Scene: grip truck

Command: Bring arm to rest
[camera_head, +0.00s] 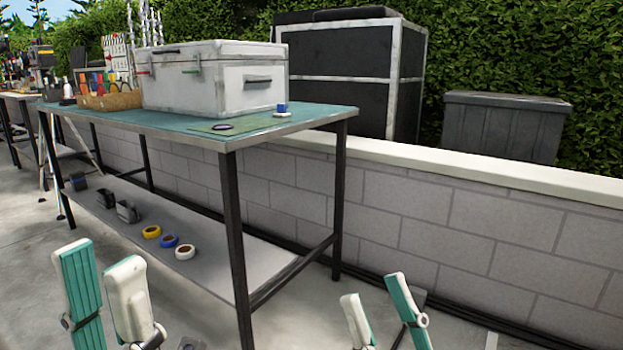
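My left gripper (99,258) is at the lower left, its teal-padded fingers pointing up and apart with nothing between them. My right gripper (374,288) is at the bottom, right of centre, also with its fingers apart and empty. Both are in front of the workbench (200,138) and touch nothing that I can see. Most of both arms is below the picture's lower edge.
A metal case (213,88), a cardboard bin of tools (110,100) and a small blue-and-white item (282,110) are on the bench top. Tape rolls (168,240) lie on its lower shelf. A block wall (450,235) runs behind.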

